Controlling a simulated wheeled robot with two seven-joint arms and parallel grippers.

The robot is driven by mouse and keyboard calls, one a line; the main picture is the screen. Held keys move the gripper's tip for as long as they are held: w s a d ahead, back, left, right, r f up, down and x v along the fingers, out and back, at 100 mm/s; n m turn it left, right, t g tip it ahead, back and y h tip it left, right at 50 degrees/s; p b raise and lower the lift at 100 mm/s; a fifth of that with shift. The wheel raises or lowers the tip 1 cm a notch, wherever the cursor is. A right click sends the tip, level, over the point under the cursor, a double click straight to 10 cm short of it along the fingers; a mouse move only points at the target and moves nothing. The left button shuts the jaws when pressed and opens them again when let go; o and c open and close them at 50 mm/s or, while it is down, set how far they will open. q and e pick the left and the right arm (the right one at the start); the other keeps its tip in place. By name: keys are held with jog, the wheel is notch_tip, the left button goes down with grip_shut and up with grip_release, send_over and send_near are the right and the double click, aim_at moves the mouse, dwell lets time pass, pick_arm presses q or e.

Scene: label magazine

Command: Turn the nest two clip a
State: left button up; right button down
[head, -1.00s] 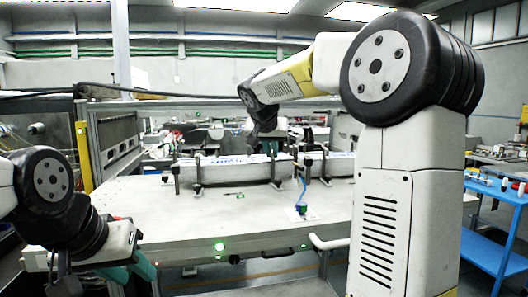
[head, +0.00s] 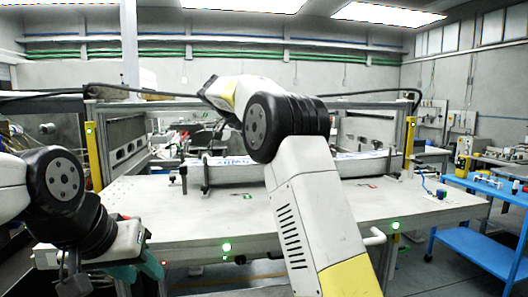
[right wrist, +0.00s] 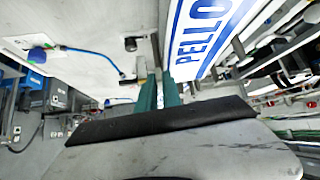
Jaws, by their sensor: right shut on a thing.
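The label nests are long grey holders on the worktable; the left one (head: 225,174) carries a white label strip with blue print, and another (head: 362,168) shows right of my arm. In the right wrist view a strip reading "PELLO" (right wrist: 205,45) lies close beside my right gripper. Dark upright clips (head: 206,173) stand along the nests; I cannot tell which is clip a. My right gripper (right wrist: 159,84) is shut on a small dark clip part (right wrist: 154,62), mostly hidden between the teal fingers. It is hidden behind my arm in the head view. My left gripper (head: 138,268) is open and empty at lower left.
A blue cable (right wrist: 95,59) lies on the table, left of the gripper in the right wrist view. The pale worktable (head: 150,212) has bare room in front of the nests. A blue cart (head: 480,248) stands at right. A yellow-marked post (head: 92,150) stands at left.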

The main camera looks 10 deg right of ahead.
jog(key=shift+w+a+m+g, duration=0.1)
jog(key=shift+w+m+g, duration=0.15)
jog(key=shift+m+g, duration=0.45)
jog(key=c, duration=1.5)
grip_release()
